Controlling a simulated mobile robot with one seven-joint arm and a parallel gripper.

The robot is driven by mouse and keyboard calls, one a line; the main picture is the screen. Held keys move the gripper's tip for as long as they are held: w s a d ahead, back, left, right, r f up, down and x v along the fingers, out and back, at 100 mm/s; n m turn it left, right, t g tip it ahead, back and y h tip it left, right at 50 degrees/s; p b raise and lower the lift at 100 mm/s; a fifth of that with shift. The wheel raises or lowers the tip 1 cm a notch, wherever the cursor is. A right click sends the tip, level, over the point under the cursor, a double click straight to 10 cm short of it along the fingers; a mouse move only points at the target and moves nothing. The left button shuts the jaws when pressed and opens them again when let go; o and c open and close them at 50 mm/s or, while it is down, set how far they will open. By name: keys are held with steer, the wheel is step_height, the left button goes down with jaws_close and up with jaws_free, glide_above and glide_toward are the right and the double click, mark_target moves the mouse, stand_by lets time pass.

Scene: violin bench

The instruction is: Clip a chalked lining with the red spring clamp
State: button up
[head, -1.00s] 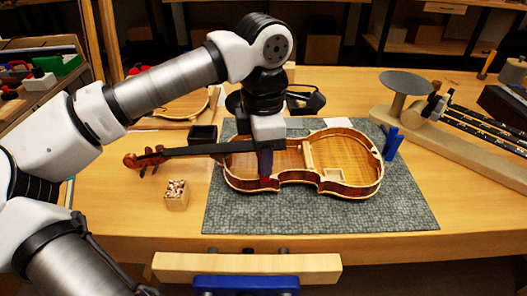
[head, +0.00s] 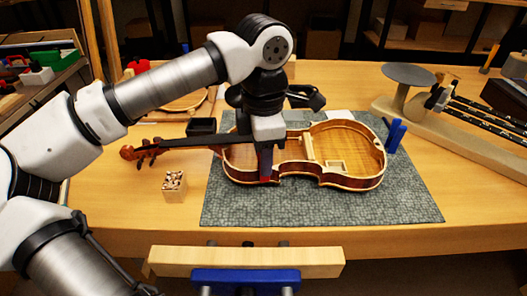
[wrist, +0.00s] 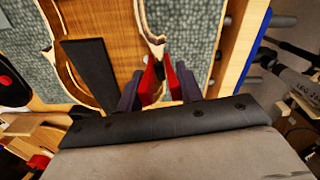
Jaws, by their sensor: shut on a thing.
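The open violin body (head: 345,183) lies on a grey mat, its neck (head: 190,142) pointing left. My gripper (head: 266,165) is at the near rib, by the waist, and is shut on the red spring clamp (head: 265,180). In the wrist view the gripper (wrist: 158,88) has a dark finger on each side of the red clamp (wrist: 172,80). The clamp's red arms spread around the pale rib edge (wrist: 150,40), appearing to straddle it. Whether its tips press on the lining is unclear. I cannot make out chalk marks.
A blue clamp (head: 395,136) stands at the violin's right end. A wooden block with small pieces (head: 174,186) and a black box (head: 201,126) are on the left. A vise (head: 245,275) juts from the bench front. The mat's near right (head: 400,208) is clear.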

steer(key=shift+f, duration=0.25)
steer(key=o, duration=1.1)
steer(key=shift+r, duration=0.1)
steer(key=shift+c, duration=0.2)
step_height(320, 180, up, 14)
steer(key=shift+p, duration=0.45)
